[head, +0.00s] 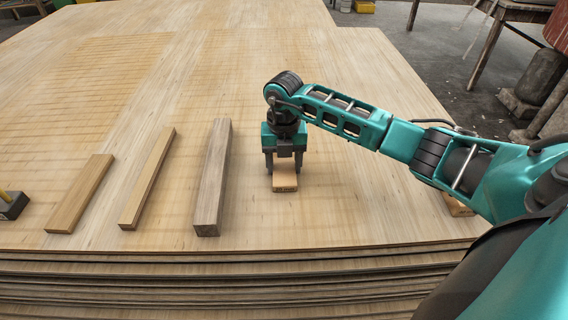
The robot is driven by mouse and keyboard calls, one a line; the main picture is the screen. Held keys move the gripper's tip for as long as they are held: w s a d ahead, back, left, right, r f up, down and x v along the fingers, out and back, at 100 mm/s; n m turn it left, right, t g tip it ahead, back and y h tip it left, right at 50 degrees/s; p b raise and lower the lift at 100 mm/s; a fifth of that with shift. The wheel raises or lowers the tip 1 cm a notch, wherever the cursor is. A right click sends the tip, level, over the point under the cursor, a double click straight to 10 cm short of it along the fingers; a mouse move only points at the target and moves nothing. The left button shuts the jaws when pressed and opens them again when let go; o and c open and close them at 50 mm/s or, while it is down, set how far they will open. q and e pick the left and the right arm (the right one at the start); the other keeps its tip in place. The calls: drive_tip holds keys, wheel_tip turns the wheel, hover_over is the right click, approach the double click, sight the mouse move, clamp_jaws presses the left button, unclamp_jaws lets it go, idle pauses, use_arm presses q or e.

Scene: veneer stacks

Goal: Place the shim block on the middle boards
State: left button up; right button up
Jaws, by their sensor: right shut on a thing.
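My right gripper (285,168) points straight down and is shut on a small light-wood block (285,185), which looks like the shim block. The fingers sit on either side of it. The block is at or just above the top sheet; I cannot tell if it touches. Three wooden pieces lie apart to its left: a wide flat board (80,195), a narrow light strip (148,178) and a thicker grey-brown beam (213,180). The wide stack of thin wooden sheets (330,220) is under everything. My left gripper is out of view.
A dark block with a yellow stick (12,205) lies at the left edge. Another wooden piece (457,205) is partly hidden by my right arm. Bare sheet surface lies behind and in front of the gripper. A wooden trestle (490,40) stands beyond, at the top right.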

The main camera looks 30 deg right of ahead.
sight(284, 166)
drive_tip(key=o, duration=1.1)
drive_tip(key=shift+f, duration=0.1)
drive_tip(key=shift+r, duration=0.4)
wheel_tip(284, 166, up, 12)
drive_tip(key=p, duration=0.3)
drive_tip(key=shift+f, duration=0.2)
